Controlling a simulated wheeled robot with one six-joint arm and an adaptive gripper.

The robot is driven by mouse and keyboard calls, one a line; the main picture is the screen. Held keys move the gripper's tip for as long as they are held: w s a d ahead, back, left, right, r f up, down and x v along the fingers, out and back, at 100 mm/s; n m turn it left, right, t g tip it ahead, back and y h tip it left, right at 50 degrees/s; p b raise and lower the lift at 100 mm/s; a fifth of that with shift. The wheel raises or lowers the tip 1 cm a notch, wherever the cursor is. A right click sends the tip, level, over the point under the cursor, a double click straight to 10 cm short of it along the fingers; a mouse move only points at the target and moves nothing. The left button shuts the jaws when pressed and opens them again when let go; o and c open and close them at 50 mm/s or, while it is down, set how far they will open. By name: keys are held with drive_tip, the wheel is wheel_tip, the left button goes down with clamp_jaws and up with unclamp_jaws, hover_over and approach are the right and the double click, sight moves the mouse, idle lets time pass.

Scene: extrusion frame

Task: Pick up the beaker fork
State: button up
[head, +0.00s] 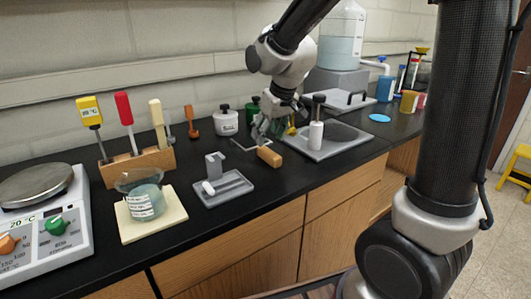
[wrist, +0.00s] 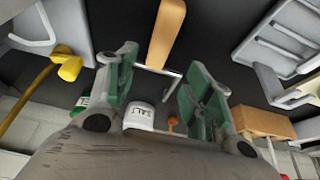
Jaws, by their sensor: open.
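The beaker fork lies on the black bench, with a wooden handle (head: 269,156) pointing towards the front and a thin metal wire end behind it. In the wrist view its wooden handle (wrist: 166,35) is at the top centre, and its bent metal wire (wrist: 158,71) runs between my fingers. My gripper (head: 266,132) is open and empty, just behind the handle in the head view. In the wrist view its two green-padded fingers (wrist: 162,66) stand apart on either side of the wire. I cannot tell the exact height of the fingertips above the bench.
A grey tray (head: 238,192) with a small stand lies front left of the fork. A beaker (head: 145,203) stands on a cream pad. A wooden rack (head: 120,172) holds several tools.

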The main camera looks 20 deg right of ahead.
sight(266, 149)
drive_tip(key=x, duration=0.6)
drive_tip(key=shift+d+f, duration=0.25)
drive_tip(key=shift+f, duration=0.15)
drive_tip(key=shift+s, duration=0.1)
clamp_jaws()
